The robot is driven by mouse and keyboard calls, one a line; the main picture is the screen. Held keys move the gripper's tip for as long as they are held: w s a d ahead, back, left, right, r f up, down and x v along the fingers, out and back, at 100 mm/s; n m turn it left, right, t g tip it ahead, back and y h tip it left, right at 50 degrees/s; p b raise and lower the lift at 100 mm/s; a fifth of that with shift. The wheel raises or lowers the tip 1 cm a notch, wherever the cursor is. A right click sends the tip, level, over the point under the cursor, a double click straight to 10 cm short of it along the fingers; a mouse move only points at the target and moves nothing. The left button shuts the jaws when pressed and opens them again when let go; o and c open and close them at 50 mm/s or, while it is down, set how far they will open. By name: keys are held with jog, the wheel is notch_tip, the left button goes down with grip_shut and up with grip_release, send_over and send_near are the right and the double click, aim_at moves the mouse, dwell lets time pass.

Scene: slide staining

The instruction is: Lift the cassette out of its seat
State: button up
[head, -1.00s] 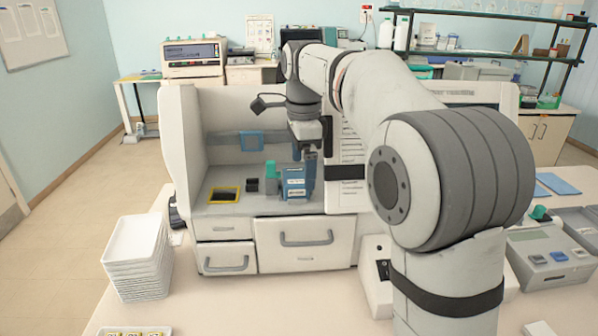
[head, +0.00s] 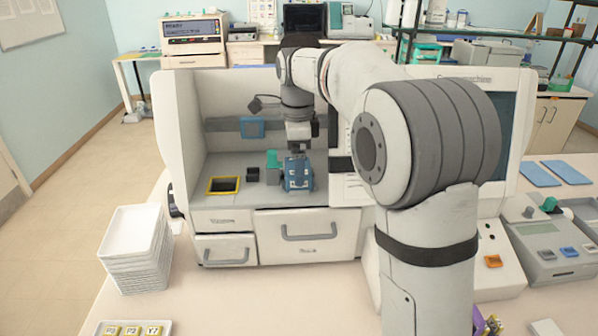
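The blue cassette (head: 298,174) stands upright on the deck inside the white staining machine (head: 178,125), near the middle of its open bay. My gripper (head: 298,153) points straight down at the top of the cassette. Its fingertips are small and partly merge with the cassette's upper edge, so I cannot tell whether they are closed on it. The seat under the cassette is hidden by the cassette itself. I see no clear gap between the cassette and the deck.
A teal part (head: 273,158) and a small black block (head: 252,174) stand close to the left of the cassette. A yellow-framed dark opening (head: 223,185) lies farther left. A stack of white trays (head: 133,245) stands on the front table.

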jog(key=shift+f, duration=0.7)
jog(key=shift+c, duration=0.4)
jog(key=c, duration=1.1)
